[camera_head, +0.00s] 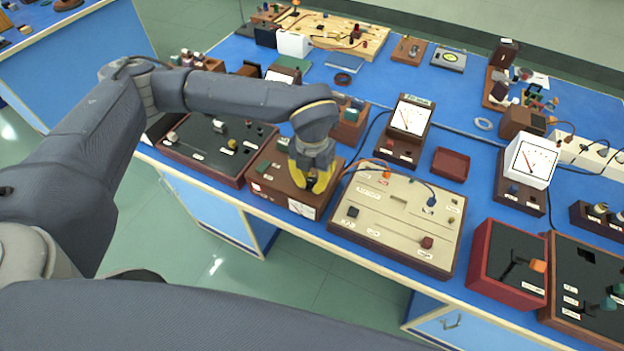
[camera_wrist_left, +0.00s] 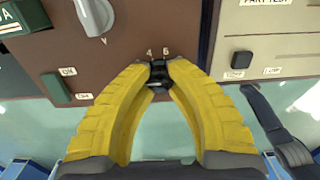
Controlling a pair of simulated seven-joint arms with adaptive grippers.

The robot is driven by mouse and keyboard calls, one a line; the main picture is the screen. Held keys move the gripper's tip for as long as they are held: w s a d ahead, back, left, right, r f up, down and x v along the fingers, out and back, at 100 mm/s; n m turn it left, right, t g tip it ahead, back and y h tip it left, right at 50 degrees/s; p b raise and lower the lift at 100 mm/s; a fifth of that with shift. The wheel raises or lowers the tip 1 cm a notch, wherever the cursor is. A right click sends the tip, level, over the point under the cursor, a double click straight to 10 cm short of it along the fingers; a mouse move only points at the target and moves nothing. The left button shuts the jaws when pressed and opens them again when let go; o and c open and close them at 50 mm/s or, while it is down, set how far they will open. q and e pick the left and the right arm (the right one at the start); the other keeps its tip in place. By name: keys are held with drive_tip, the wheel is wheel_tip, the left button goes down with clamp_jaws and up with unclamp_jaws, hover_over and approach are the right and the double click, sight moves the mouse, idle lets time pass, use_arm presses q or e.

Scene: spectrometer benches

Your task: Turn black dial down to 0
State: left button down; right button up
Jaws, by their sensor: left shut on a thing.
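The black dial (camera_wrist_left: 158,70) sits on the front part of a brown box (camera_head: 268,165), with the numbers 4 and 5 printed just above it in the left wrist view. My left gripper (camera_head: 318,186), with yellow fingers, comes down over the right part of this box. In the left wrist view its fingertips (camera_wrist_left: 160,77) are closed around the dial, one on each side. The fingers hide the dial in the head view. Where the dial points is not clear. My right gripper is not in view.
On the same box, a grey pointer knob (camera_wrist_left: 93,14) and a green switch (camera_wrist_left: 55,88) marked ON lie left of the dial. A beige panel (camera_head: 398,220) stands close on the right, a black-topped panel (camera_head: 215,150) on the left. The blue bench's front edge is near.

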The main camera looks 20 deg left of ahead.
sight(312, 181)
use_arm(q)
drive_tip(key=c, duration=1.1)
unclamp_jaws()
drive_tip(key=shift+r, duration=0.1)
wheel_tip(312, 181, up, 12)
